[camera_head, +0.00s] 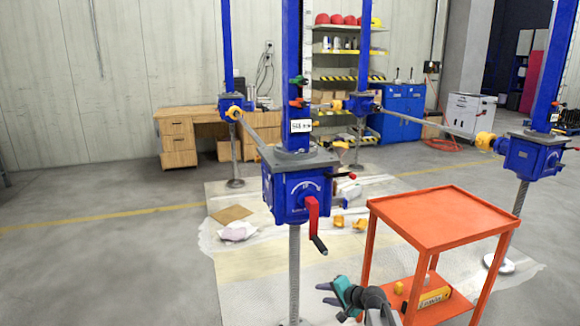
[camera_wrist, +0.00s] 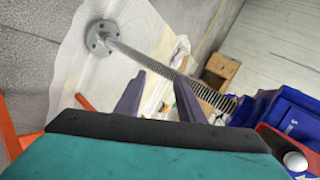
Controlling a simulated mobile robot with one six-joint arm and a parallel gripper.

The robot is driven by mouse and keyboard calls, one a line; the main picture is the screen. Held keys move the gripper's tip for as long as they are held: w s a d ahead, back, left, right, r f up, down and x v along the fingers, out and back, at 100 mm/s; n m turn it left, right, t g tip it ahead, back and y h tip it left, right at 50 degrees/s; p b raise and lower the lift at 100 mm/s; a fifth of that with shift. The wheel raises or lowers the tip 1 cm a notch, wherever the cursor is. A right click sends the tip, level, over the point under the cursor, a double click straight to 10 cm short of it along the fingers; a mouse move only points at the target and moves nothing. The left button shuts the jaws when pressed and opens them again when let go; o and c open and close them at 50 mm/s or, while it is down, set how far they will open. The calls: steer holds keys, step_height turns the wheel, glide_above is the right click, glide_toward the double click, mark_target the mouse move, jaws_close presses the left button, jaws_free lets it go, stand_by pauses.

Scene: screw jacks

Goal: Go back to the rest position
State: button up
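My gripper (camera_head: 325,293), teal and grey, is low in front of the nearest blue screw jack (camera_head: 285,195), to the right of its threaded screw (camera_head: 294,265). Its two purple-grey fingers stand apart in the wrist view (camera_wrist: 160,92), with nothing visible between them except the background screw (camera_wrist: 155,65). The jack's red crank (camera_head: 312,215) hangs above and left of the gripper in the head view, apart from it. A red part with a silver round end (camera_wrist: 294,160) shows at the lower right of the wrist view, beside the blue housing (camera_wrist: 290,115).
An orange two-tier cart (camera_head: 440,220) stands right of my gripper, its top empty. Its lower shelf carries a yellow box (camera_head: 434,297). More blue jacks (camera_head: 533,155) stand behind. A wooden desk (camera_head: 178,140) is at the back. The floor at left is clear.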

steer(key=s+a+f+n+g+h+p, duration=0.1)
steer(key=s+a+f+n+g+p, duration=0.2)
steer(key=s+f, duration=0.85)
steer(key=s+a+f+n+g+p, duration=0.1)
steer(key=s+f+g+p, duration=0.4)
steer(key=s, duration=1)
steer(key=s+d+f+n+g+h, duration=0.1)
steer(key=s+d+f+g, duration=0.1)
steer(key=s, duration=0.6)
steer(key=s+d+f+n+g+h, duration=0.2)
steer(key=s+d, duration=0.1)
steer(key=s, duration=0.5)
steer(key=s+d+f+n+g+h, duration=0.2)
steer(key=s+d, duration=0.1)
steer(key=s, duration=0.6)
steer(key=shift+d+g, duration=0.2)
steer(key=shift+g, duration=0.1)
